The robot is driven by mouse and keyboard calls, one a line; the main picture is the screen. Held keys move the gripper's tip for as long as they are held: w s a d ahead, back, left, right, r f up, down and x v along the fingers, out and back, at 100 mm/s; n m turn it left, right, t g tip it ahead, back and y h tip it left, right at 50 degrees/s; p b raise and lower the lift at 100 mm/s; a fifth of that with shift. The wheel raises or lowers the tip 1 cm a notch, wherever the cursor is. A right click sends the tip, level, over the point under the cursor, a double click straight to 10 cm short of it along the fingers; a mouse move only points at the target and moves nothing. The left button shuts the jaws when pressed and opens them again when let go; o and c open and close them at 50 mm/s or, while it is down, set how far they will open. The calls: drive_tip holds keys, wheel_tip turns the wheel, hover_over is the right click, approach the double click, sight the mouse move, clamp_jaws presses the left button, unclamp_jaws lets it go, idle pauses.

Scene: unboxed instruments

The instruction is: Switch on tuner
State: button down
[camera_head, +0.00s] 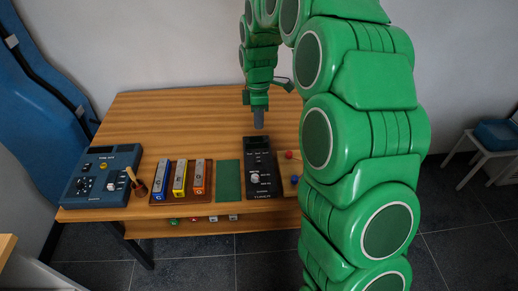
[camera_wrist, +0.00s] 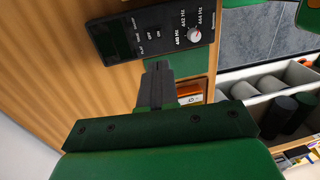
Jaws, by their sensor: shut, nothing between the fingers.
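The tuner (camera_head: 261,191) is a flat black box with a dark display at its far end, small labelled controls and a whitish knob, lying on the wooden table. In the wrist view the tuner (camera_wrist: 126,42) lies across the top, its knob toward the right and its display toward the left. My gripper (camera_head: 259,122) is shut and empty, pointing down above the tuner's far end. In the wrist view my gripper's fingertips (camera_wrist: 158,68) appear just below the tuner's image; a gap shows in the head view. The switch position is too small to read.
A blue device (camera_head: 103,176) sits at the table's left. Blue, yellow and orange harmonicas (camera_head: 180,178) lie on a brown tray, beside a green mat (camera_head: 229,180). A board with red and blue knobs (camera_head: 290,167) is right of the tuner. The table's back is clear.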

sight(259, 161)
drive_tip(key=f, duration=0.4)
drive_tip(key=s+f, duration=0.1)
drive_tip(key=f, duration=0.9)
drive_tip(key=shift+s, duration=0.35)
drive_tip(key=shift+s+f, duration=0.1)
drive_tip(key=shift+w, duration=0.85)
drive_tip(key=shift+r, duration=0.3)
